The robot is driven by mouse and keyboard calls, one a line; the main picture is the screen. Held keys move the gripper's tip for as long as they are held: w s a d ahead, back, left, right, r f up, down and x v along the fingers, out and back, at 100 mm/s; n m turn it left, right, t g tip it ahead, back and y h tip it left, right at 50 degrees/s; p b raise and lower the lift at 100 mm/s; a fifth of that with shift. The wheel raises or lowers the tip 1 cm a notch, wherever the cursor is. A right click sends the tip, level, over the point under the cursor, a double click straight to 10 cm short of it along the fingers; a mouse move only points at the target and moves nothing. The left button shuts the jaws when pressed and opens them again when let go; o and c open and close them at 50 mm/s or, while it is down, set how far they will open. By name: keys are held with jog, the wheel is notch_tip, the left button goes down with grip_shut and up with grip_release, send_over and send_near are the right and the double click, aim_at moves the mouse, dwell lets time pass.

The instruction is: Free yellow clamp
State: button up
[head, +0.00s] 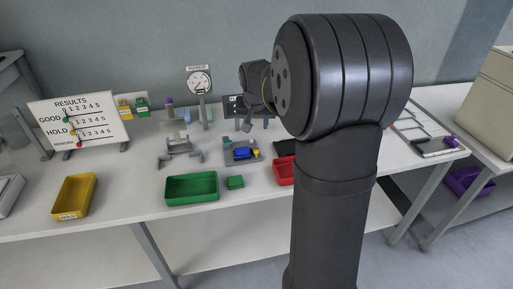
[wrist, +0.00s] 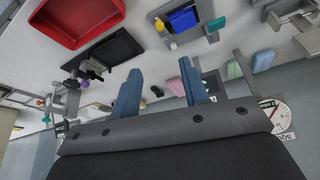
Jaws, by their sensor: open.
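A small yellow part (head: 256,153), which may be the clamp, sits beside a blue block (head: 241,152) on a grey fixture (head: 229,159) mid-table. In the wrist view the yellow piece (wrist: 159,24) is at the top, left of the blue block (wrist: 183,19), with a teal piece (wrist: 216,24) to the right on the same grey plate. My gripper (wrist: 160,82) has its two blue fingers spread with nothing between them, apart from the yellow piece. In the head view my arm hides most of the gripper.
A yellow tray (head: 62,208) is at left. A dial gauge (head: 199,82) and a results board (head: 44,106) stand behind.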

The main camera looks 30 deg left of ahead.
aim_at(257, 150)
jog(key=x, duration=1.6)
jog(key=shift+f, duration=0.35)
jog(key=shift+c, duration=0.4)
grip_shut()
